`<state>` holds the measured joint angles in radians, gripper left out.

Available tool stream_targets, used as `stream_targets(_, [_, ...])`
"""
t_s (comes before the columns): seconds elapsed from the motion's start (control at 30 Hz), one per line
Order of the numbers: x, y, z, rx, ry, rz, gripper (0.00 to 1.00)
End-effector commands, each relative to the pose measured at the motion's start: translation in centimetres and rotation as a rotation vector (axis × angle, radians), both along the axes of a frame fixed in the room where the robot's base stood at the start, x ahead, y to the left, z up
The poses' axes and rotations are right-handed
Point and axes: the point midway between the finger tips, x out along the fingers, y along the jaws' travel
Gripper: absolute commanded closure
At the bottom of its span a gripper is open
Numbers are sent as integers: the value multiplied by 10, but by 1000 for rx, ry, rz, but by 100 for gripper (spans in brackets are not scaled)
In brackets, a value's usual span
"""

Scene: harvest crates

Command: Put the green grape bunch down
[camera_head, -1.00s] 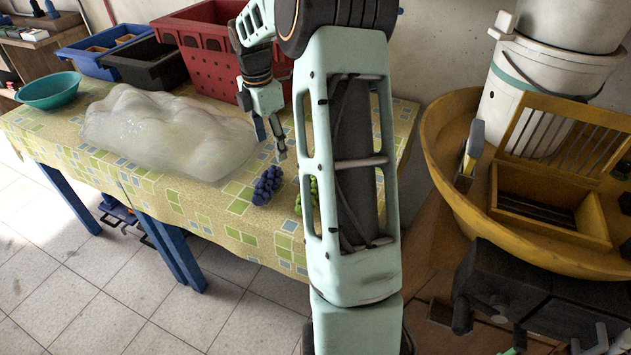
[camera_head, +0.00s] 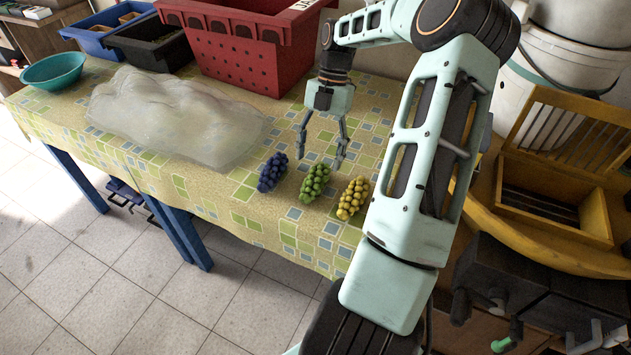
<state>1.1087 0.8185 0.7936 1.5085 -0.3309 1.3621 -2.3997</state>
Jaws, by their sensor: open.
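The green grape bunch (camera_head: 315,183) lies on the patterned tablecloth near the table's front edge, between a dark blue bunch (camera_head: 272,172) on its left and a yellow bunch (camera_head: 353,198) on its right. The three lie apart in a row. My gripper (camera_head: 320,160) points down behind the green and yellow bunches, its two fingers spread with nothing between them. It appears clear of the green bunch; its exact height above the table is hard to tell.
A clear crumpled plastic sheet (camera_head: 170,120) covers the table's left middle. Behind it stand a red crate (camera_head: 245,55), a black crate (camera_head: 150,52), a blue crate (camera_head: 90,38) and a teal bowl (camera_head: 53,72). Bare cloth lies behind the bunches.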

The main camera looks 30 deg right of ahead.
Motion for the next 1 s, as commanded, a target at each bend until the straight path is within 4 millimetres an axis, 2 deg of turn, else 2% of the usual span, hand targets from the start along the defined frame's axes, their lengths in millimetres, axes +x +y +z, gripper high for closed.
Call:
stream_targets(0.17, [-4, 5, -14, 0, 1, 0, 38])
stream_targets(0.4, [-10, 17, -45, -2, -1, -1, 38])
stream_targets(0.7, [-11, 18, -51, -4, -1, -2, 38])
stream_targets(1.0, [-11, 18, -50, -4, -1, -2, 70])
